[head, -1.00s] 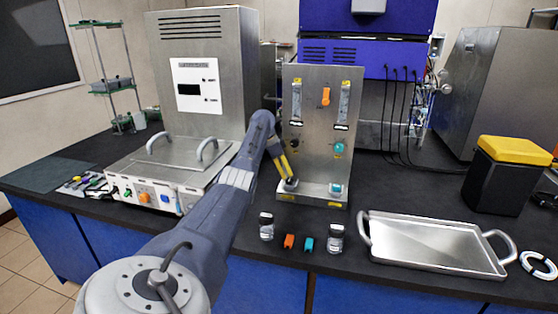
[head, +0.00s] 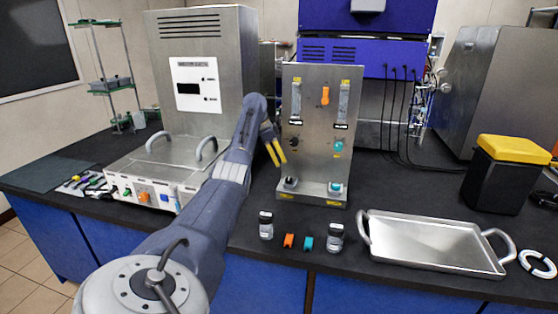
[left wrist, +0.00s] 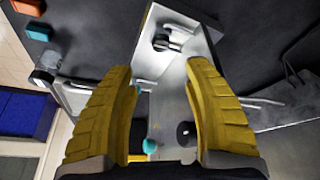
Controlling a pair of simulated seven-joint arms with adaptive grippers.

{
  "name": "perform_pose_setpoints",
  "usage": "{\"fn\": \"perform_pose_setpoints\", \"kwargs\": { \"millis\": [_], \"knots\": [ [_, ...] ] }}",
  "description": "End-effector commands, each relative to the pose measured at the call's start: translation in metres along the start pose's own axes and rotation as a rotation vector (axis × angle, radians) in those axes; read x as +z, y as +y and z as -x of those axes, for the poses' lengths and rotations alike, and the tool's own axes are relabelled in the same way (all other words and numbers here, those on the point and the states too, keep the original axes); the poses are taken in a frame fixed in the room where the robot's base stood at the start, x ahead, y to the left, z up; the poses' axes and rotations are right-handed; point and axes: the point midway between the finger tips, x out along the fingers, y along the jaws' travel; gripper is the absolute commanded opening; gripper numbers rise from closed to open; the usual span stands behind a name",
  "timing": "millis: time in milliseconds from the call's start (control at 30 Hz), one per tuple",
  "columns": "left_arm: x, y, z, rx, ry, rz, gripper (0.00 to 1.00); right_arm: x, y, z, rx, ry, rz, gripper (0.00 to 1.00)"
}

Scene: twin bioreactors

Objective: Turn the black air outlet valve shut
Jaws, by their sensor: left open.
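The upright steel panel (head: 318,112) stands on the bench. It has a black knob (head: 295,142) at mid-height on its left and a black valve (head: 291,183) on its base at lower left. I cannot tell from its markings which is the air outlet valve. In the left wrist view the base valve (left wrist: 165,42) lies beyond the fingertips, and the black knob (left wrist: 186,133) shows between the fingers. My left gripper (head: 281,152) has yellow fingers, open and empty, in front of the panel's left edge, above the base valve. The fingers also frame the left wrist view (left wrist: 161,76).
A teal knob (head: 339,146), a lower teal valve (head: 335,188) and an orange valve (head: 326,96) are on the panel. Two small jars, an orange block (head: 289,241) and a teal block (head: 307,243) lie in front. A steel tray (head: 430,242) is at right.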

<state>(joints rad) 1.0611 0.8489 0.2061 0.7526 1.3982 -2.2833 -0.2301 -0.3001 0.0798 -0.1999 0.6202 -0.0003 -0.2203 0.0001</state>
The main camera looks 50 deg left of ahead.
Motion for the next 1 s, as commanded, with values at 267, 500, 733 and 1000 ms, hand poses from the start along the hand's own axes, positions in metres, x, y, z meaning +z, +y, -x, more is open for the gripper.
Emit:
{"fn": "perform_pose_setpoints", "kwargs": {
  "millis": [267, 500, 733, 1000],
  "knots": [
    [-0.046, 0.032, -0.018, -0.017, 0.050, -0.037, 0.50, 0.000, -0.002, 0.000, -0.001, 0.000, -0.001, 0.00],
    [-0.051, 0.049, 0.009, -0.130, 0.040, 0.209, 0.50, 0.000, -0.002, 0.000, -0.002, 0.000, -0.001, 0.00],
    [-0.032, 0.048, 0.042, -0.240, 0.027, 0.488, 0.50, 0.000, -0.001, 0.000, -0.001, 0.000, -0.001, 0.00],
    [-0.019, 0.046, 0.049, -0.280, 0.002, 0.655, 0.50, 0.000, -0.001, 0.000, -0.001, 0.001, -0.001, 0.00]
  ]
}}
